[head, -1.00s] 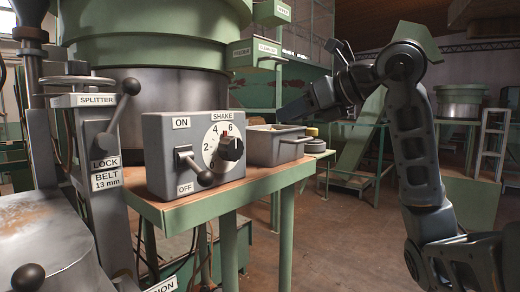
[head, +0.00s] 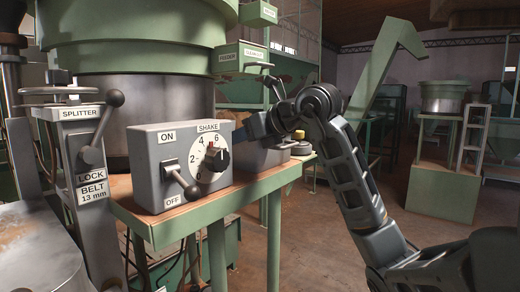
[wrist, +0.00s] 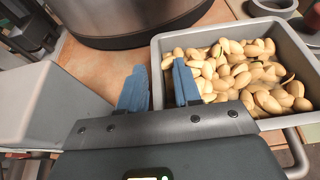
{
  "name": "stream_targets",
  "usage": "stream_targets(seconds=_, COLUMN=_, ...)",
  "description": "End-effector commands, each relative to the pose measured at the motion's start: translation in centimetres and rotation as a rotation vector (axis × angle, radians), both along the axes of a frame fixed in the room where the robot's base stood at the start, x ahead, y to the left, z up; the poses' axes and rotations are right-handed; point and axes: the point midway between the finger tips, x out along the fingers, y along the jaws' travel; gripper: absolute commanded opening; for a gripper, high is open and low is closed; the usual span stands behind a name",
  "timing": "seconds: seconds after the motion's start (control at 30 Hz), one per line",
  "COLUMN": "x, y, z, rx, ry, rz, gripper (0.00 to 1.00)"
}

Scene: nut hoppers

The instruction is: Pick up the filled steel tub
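The steel tub (wrist: 157,68) is a grey open box full of pale nuts (wrist: 235,70) in the wrist view. In the head view the tub (head: 262,160) stands on the green-edged bench behind the control box, partly hidden by the box and my gripper. My gripper (wrist: 161,88) is open, with two blue fingers apart. In the wrist view the fingers appear on either side of the tub's left wall, one outside and one over the nuts. I cannot tell whether they touch the wall. A handle (wrist: 297,155) shows at the tub's near right.
The grey control box (head: 180,165), with a lever and SHAKE dial, stands close to the left of my gripper. A round steel hopper (head: 140,105) is behind. A dark round dish (wrist: 275,6) lies beyond the tub. Open floor (head: 340,245) is at right.

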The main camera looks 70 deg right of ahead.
Motion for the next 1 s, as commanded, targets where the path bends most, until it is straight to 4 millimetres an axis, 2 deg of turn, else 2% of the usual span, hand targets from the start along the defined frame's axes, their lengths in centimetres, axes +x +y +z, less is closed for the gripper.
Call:
stream_targets(seconds=0.27, x=0.27, y=-0.07, z=-0.14, rx=0.0, ry=-0.001, rz=0.0, gripper=0.33)
stream_targets(seconds=0.6, x=0.25, y=-0.07, z=-0.12, rx=0.0, ry=-0.001, rz=0.0, gripper=0.0)
stream_targets(seconds=1.0, x=0.24, y=-0.07, z=-0.11, rx=-0.001, ry=-0.001, rz=-0.001, gripper=0.0)
